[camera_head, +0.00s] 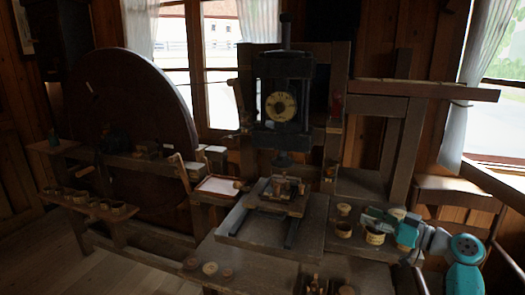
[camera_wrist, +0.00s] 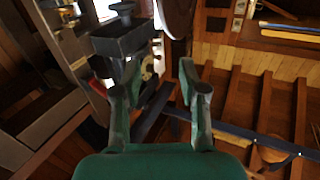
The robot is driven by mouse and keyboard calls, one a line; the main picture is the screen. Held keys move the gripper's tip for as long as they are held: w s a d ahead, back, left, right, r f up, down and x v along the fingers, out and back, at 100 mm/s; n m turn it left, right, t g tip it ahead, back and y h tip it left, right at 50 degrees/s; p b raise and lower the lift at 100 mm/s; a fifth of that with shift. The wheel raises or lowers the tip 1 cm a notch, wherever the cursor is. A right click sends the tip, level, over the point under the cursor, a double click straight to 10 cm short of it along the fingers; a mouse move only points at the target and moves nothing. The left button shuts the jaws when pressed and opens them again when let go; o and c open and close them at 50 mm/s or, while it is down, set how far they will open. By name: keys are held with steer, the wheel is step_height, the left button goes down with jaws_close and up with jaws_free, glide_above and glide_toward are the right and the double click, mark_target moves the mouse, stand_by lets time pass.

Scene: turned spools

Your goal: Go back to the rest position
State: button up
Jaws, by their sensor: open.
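My gripper (camera_head: 372,216) is at the right of the bench in the head view, at the end of my teal and grey arm. It points left, close to several small turned wooden spools.
A dark press with a round dial (camera_head: 280,106) stands mid-bench, with a wooden block (camera_head: 281,190) below it. A large dark wheel (camera_head: 130,105) and a low bench with several cups (camera_head: 118,209) are at left. A chair (camera_head: 455,190) stands at right, behind my arm.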

steer(key=s+a+f+m+t+h, duration=0.1)
steer(key=s+a+f+m+h, duration=0.3)
steer(key=f, duration=0.6)
steer(key=s+a+f+m+h, duration=0.1)
steer(key=s+f, duration=0.5)
steer(key=f, duration=0.3)
steer(key=s+a+f+m+t+h, duration=0.1)
steer(key=s+a+f+m+h, duration=0.3)
steer(key=f, duration=0.6)
steer(key=s+f+h, duration=0.1)
steer(key=s+f, duration=0.5)
steer(key=s, duration=0.6)
steer(key=s+a+m+h, duration=0.2)
steer(key=s+h, duration=0.1)
steer(key=s, duration=1.7)
steer(key=s+a+r+n, duration=0.1)
steer(key=s+r+n, duration=0.1)
steer(key=s+r, duration=1.2)
steer(key=shift+s+a, duration=0.3)
steer(key=shift+s, duration=0.05)
